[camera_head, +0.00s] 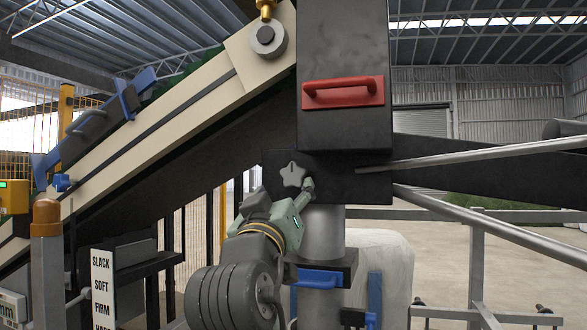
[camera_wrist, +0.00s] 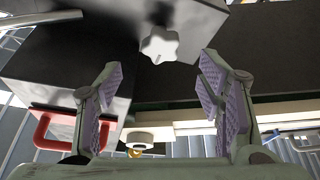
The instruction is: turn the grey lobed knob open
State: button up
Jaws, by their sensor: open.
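The grey lobed knob (camera_head: 292,175) sits on the dark face of the machine, left of the column top, with a short dark mark on it. In the wrist view the knob (camera_wrist: 159,44) shows whole, ahead of the fingertips and between their lines. My gripper (camera_head: 306,190) is just right of and below the knob in the head view; one finger shows close to the knob's lower right. In the wrist view my gripper (camera_wrist: 160,80) is open, with its two purple-padded fingers wide apart and nothing between them. I see no contact with the knob.
A red handle (camera_head: 343,91) is on the dark box above the knob. A blue clamp (camera_head: 320,279) is on the grey column below. A sloping cream conveyor (camera_head: 150,120) runs at left, and metal rails (camera_head: 500,225) extend at right. A tension sign (camera_head: 103,290) stands at lower left.

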aim_at(292, 177)
jog(key=p+x, duration=0.3)
jog(key=x, duration=0.6)
jog(key=shift+w+r, duration=0.15)
jog(key=shift+w, duration=0.15)
jog(key=shift+c, duration=0.5)
jog(key=c, duration=1)
